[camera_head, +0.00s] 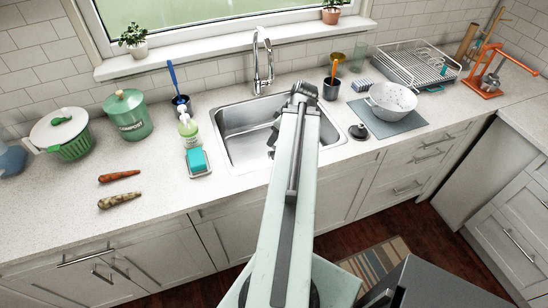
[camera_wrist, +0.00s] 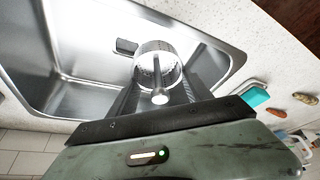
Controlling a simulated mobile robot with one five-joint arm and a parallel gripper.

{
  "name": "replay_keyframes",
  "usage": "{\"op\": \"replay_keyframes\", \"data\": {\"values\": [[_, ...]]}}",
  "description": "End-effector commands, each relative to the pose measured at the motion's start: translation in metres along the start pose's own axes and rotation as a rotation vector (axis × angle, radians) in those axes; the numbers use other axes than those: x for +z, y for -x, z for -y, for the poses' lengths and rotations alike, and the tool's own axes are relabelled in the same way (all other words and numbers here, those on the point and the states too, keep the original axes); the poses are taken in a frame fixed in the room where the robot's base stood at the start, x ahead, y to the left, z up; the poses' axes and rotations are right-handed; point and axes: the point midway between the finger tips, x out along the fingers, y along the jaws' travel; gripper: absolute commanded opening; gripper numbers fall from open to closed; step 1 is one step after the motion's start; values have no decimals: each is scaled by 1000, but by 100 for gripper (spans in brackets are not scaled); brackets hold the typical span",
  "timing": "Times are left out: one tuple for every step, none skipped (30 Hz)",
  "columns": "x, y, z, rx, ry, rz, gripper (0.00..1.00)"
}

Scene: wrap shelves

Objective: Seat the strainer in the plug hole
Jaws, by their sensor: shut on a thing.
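The strainer (camera_wrist: 158,62) is a perforated metal basket with a central stem and a pale round knob, seen in the wrist view. My gripper (camera_wrist: 157,95) is shut on it by the stem or knob. The basket is over the steel sink basin (camera_wrist: 75,75), tilted in this picture; I cannot tell whether it touches the floor. In the head view my arm covers the strainer and part of the basin (camera_head: 235,133), with dark gripper parts (camera_head: 272,140) showing beside it. I cannot make out the plug hole. A dark slot-like patch (camera_wrist: 126,46) shows beyond the strainer.
The tap (camera_head: 262,62) stands behind the basin. A sponge dish (camera_head: 198,163) is left of it. A black stopper (camera_head: 358,131), a colander (camera_head: 391,101) on a grey mat (camera_head: 402,127) and a dish rack (camera_head: 418,65) are right.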

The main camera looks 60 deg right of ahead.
Motion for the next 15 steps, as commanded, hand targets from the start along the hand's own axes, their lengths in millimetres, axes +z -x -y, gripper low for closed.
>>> {"op": "replay_keyframes", "data": {"values": [[-1,-18,-9,-5,12,0,12],[-2,-28,-16,-9,22,0,12],[-4,-45,-26,-16,38,1,12],[-6,-57,-35,-22,50,1,12],[-8,-70,-44,-27,64,1,12],[-10,-85,-55,-34,82,1,12],[-12,-96,-63,-40,95,1,12],[-14,-106,-70,-45,109,1,12],[-17,-116,-79,-52,124,1,12],[-19,-123,-84,-56,135,1,12],[-20,-128,-88,-60,144,1,12],[-22,-133,-92,-64,153,1,12],[-24,-136,-95,-66,158,1,12],[-25,-137,-96,-68,163,0,12],[-26,-137,-97,-69,166,0,12]]}}
